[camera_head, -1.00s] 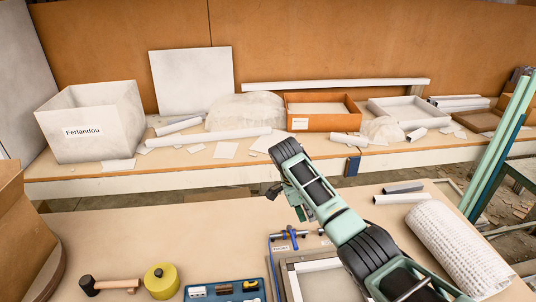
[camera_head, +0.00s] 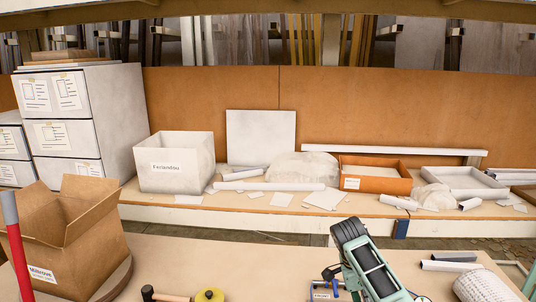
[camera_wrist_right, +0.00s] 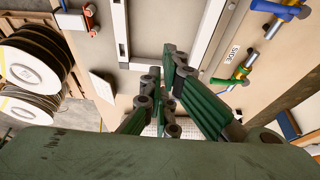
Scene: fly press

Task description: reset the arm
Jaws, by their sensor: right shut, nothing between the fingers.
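My right arm (camera_head: 368,262), pale green and black, rises from the bottom edge of the head view, right of the middle. My right gripper (camera_wrist_right: 163,82) shows in the right wrist view with green, dark-jointed fingers. It is shut and empty. Beyond it lie a pale framed panel (camera_wrist_right: 124,30) and the tan work surface. I cannot make out the gripper's fingers in the head view. My left gripper is in neither current view.
The near bench (camera_head: 200,262) holds an open cardboard box (camera_head: 75,235) at left, a hammer (camera_head: 150,294), yellow tape (camera_head: 209,295) and a white roll (camera_head: 485,287). A back shelf carries a white box (camera_head: 180,165) and an orange tray (camera_head: 375,180). Spools (camera_wrist_right: 30,60) show in the wrist view.

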